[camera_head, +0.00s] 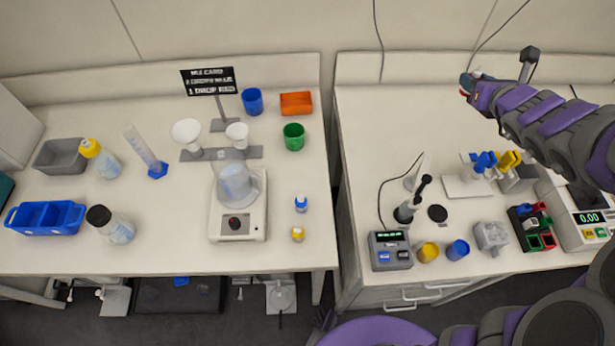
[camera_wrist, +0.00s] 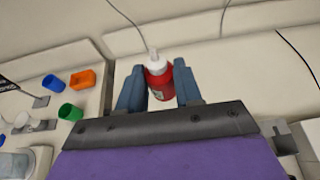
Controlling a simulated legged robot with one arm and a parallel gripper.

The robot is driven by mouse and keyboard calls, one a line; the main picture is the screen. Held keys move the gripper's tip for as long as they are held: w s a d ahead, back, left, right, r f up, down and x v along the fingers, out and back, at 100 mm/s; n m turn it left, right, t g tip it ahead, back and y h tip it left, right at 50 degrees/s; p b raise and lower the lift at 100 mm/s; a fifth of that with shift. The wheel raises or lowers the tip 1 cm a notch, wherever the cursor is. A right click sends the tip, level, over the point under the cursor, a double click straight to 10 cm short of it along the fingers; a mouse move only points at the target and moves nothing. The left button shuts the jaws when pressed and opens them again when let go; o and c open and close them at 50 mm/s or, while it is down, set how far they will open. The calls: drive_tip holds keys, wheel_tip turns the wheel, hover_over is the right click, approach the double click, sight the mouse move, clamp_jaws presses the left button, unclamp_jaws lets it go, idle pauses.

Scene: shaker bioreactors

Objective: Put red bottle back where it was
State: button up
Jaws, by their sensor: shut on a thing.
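The red bottle (camera_wrist: 159,84), with a white cap and a pale label, is between the two blue-grey fingers of my gripper (camera_wrist: 155,66) in the wrist view. My gripper is shut on it. In the head view my gripper (camera_head: 468,84) is raised over the back of the right bench (camera_head: 400,130), near the wall, and the bottle is mostly hidden there. A small blue-capped bottle (camera_head: 301,204) and a small yellow-capped bottle (camera_head: 297,234) stand near the right edge of the left bench (camera_head: 160,255).
A stirrer with a beaker (camera_head: 236,190) stands left of the small bottles. Blue (camera_head: 252,101), green (camera_head: 294,137) and orange (camera_head: 296,103) containers stand behind. A gap separates the benches. A device with a probe (camera_head: 391,250) and a coloured rack (camera_head: 532,228) stand on the right bench.

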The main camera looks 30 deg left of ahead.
drive_tip(key=s+a+f+n+g+y, duration=0.1)
drive_tip(key=a+f+n+g+y, duration=0.2)
drive_tip(key=a, duration=0.5)
drive_tip(key=a+f+n+g+y, duration=0.1)
drive_tip(key=a+n+g+y, duration=0.2)
drive_tip(key=a, duration=0.4)
drive_tip(key=s+a+f+n+g+y, duration=0.1)
drive_tip(key=a+n+g, duration=0.35)
drive_tip(key=a, duration=0.35)
drive_tip(key=s+a+f+n+g+h+p, duration=0.1)
drive_tip(key=s+a+f+n+g+h, duration=0.1)
drive_tip(key=s+a+f+n+g, duration=0.5)
drive_tip(key=s+a+f+n+g+h, duration=0.2)
drive_tip(key=s+a+f+n+g, duration=0.15)
drive_tip(key=s+f, duration=0.6)
drive_tip(key=shift+n+g, duration=0.5)
drive_tip(key=f, duration=0.3)
drive_tip(key=s+f+b, duration=0.1)
drive_tip(key=f, duration=0.5)
drive_tip(key=shift+s+d, duration=0.2)
drive_tip(key=shift+d, duration=0.15)
drive_tip(key=shift+r, duration=0.15)
drive_tip(key=o, duration=0.9)
drive_tip(key=shift+o, duration=0.2)
